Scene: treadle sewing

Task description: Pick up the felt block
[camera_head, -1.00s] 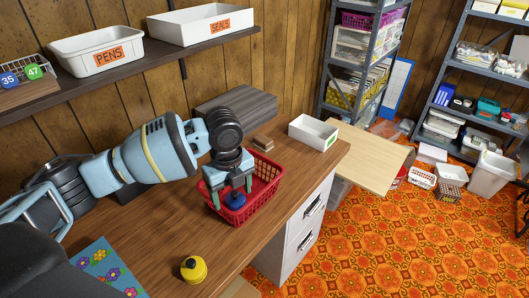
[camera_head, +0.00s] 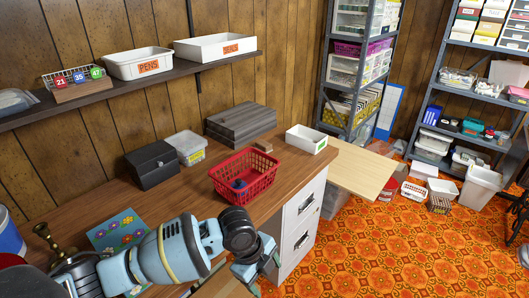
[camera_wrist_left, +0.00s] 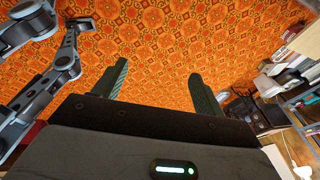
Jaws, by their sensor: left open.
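A small brown block (camera_head: 264,146), which may be the felt block, lies on the wooden desk (camera_head: 185,195) behind the red basket; its material is too small to tell. My left gripper (camera_head: 262,274) is in front of the desk, low in the head view, well apart from the block. It is open and empty. In the left wrist view its two dark fingers (camera_wrist_left: 162,90) stand wide apart over the orange floor, with nothing between them. My right gripper does not show.
The red basket (camera_head: 245,172) holds a blue item (camera_head: 239,184). A white box (camera_head: 306,139), grey boards (camera_head: 240,123), a clear tub (camera_head: 186,147) and a black box (camera_head: 152,166) stand on the desk. A drawer cabinet (camera_head: 303,220) supports its right end.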

